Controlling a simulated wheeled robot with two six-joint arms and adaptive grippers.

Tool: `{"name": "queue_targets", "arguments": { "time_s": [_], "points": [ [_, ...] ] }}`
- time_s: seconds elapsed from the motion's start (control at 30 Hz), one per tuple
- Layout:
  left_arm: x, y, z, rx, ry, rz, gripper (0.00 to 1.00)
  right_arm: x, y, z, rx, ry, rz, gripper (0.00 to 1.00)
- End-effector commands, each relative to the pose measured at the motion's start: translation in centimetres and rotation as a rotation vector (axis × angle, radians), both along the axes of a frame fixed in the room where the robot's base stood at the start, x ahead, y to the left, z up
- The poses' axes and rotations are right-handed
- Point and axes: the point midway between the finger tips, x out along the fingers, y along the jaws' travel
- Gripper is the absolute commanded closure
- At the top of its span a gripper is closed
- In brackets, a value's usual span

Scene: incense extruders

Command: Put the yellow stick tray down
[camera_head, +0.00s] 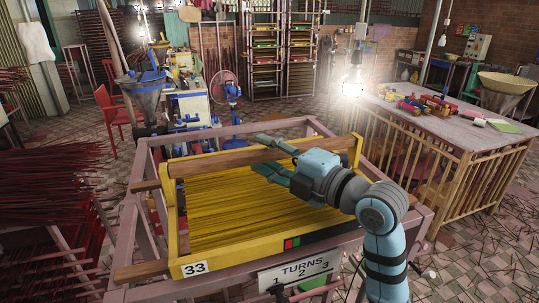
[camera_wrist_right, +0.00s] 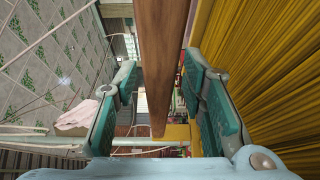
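The yellow stick tray (camera_head: 180,222), marked 33 and filled with yellow sticks (camera_head: 240,205), appears to rest level on the mauve stand (camera_head: 128,240). A brown wooden bar (camera_head: 215,160) runs across the tray's far side. My right gripper (camera_head: 268,156) is at this bar, with one finger on each side. In the right wrist view the bar (camera_wrist_right: 162,60) passes between the two open teal fingers (camera_wrist_right: 160,110), with gaps on both sides. The sticks (camera_wrist_right: 255,60) lie right of the bar there. My left gripper is in neither view.
A sign reading TURNS 1 2 3 (camera_head: 300,272) hangs on the stand's front. A slatted table (camera_head: 480,132) with small colored items stands at the right. Dark red sticks (camera_head: 45,200) are heaped at the left. A machine with a grey hopper (camera_head: 140,95) stands behind.

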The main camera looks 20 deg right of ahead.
Motion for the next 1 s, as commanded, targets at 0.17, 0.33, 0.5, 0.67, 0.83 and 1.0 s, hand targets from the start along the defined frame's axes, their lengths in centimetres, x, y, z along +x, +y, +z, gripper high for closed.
{"name": "queue_targets", "arguments": {
  "time_s": [0.17, 0.33, 0.5, 0.67, 0.83, 1.0],
  "points": [
    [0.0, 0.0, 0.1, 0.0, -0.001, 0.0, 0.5, -0.5, -0.4, 0.3, -0.004, -0.004, -0.003, 0.62],
    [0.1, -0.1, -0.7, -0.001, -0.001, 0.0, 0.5, -3.2, -2.1, 0.1, -0.009, -0.004, -0.005, 0.62],
    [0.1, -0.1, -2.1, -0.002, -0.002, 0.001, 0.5, -6.1, -4.0, -0.1, -0.012, -0.006, -0.007, 0.62],
    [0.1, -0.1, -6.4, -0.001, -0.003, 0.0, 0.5, -8.0, -5.0, -0.7, -0.001, -0.009, 0.004, 0.62],
    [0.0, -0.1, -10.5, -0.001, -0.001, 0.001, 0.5, -9.2, -5.7, -0.6, 0.001, -0.007, 0.005, 0.62],
    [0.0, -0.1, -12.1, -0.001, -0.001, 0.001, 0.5, -10.1, -6.2, 0.0, 0.0, -0.004, 0.001, 0.62]
  ]
}}
